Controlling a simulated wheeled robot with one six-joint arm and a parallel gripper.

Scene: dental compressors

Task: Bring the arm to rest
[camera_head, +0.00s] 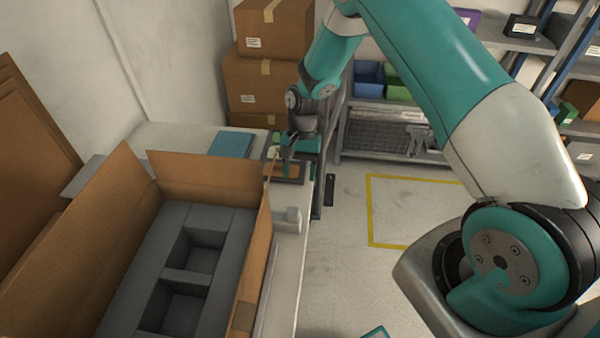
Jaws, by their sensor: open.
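My arm (440,70) reaches from the lower right up over the picture and bends down toward the far end of the white bench. My gripper (284,155) points down there, small and partly dark against the things behind it. It is open, close above or beside a small dark tray with an orange-brown surface (287,171). I cannot tell whether it touches the tray. No object shows between the fingers.
An open cardboard box (209,170) with a grey foam insert (126,290) fills the lower left. A blue item (231,144) lies on the bench. Stacked cartons (268,85) stand behind, and shelves (389,141) stand at the back. The yellow-marked floor (415,208) is clear.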

